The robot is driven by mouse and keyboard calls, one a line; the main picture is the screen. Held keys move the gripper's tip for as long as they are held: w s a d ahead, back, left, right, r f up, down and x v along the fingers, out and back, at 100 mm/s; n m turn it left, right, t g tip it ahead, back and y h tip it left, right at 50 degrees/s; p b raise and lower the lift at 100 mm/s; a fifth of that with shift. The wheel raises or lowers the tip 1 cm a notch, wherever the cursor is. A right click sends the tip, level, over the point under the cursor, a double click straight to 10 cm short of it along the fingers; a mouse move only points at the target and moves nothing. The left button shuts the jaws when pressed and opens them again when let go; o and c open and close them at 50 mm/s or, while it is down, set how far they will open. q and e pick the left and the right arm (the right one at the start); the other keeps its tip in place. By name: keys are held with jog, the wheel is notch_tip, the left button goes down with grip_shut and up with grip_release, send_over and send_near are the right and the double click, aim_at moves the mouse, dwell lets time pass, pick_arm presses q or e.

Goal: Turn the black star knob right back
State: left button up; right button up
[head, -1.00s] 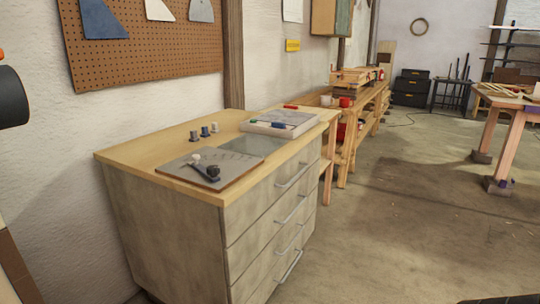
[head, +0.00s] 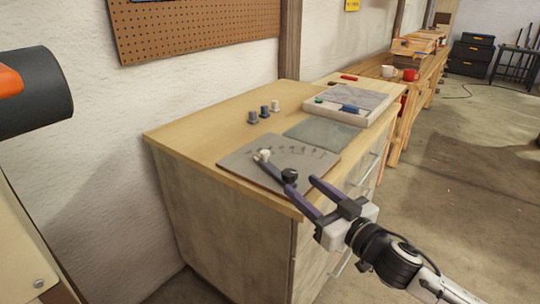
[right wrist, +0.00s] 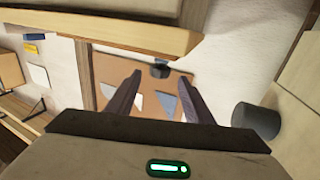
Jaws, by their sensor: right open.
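The black star knob (head: 289,174) stands at the front of a grey plate (head: 240,164) on the cabinet top. A dark lever (head: 268,166) with a pale round knob (head: 265,155) lies beside it on the plate. My right gripper (head: 301,185) is open and empty at the cabinet's front edge. Its fingers point toward the black knob; its fingertips appear close to it, but contact cannot be told. In the right wrist view, the open fingers (right wrist: 160,80) have a small dark shape between their tips, likely the knob. My left gripper is out of view.
A glassy grey panel (head: 322,136) and a pale tray (head: 378,96) lie beyond the plate. The pegboard (head: 195,30) hangs on the wall behind. Open floor lies right of the cabinet.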

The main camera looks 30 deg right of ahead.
aim_at(280, 174)
jog(key=shift+w+f, duration=0.1)
jog(key=shift+w, duration=0.65)
jog(key=w, duration=0.9)
jog(key=shift+a, duration=0.2)
jog(key=c, duration=1)
